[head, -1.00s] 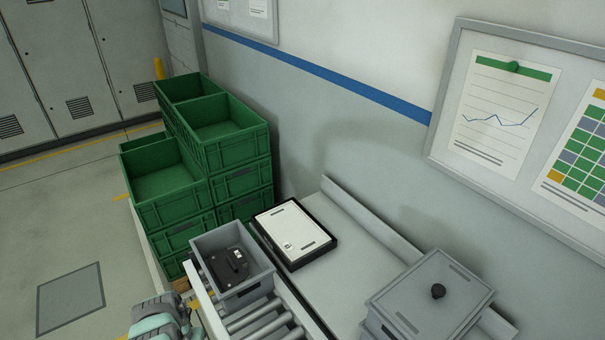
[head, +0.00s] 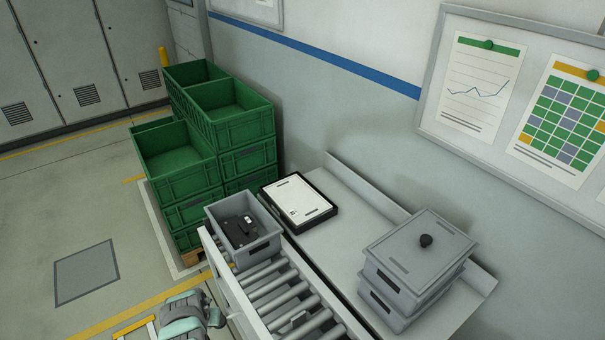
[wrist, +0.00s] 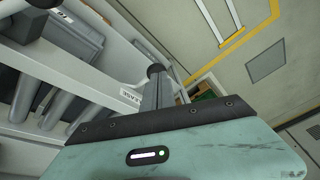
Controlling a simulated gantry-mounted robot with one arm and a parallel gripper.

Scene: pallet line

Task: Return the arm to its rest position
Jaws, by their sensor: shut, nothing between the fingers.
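My gripper (wrist: 156,74) shows in the wrist view, with its teal housing below and its narrow fingers together. Nothing is between them. In the head view a teal and grey part of my arm (head: 187,315) shows at the bottom edge, left of the roller conveyor; the fingers cannot be made out there. The arm is apart from the grey bin (head: 263,247) on the conveyor. That bin holds a black part (head: 238,230) with a small white label.
The roller conveyor (head: 290,291) runs beside a grey bench (head: 345,215). A black-framed white panel (head: 298,199) and stacked lidded grey boxes (head: 415,255) are on the bench. Green crates (head: 178,168) stand stacked behind. Open floor (head: 75,215) lies left, with yellow lines.

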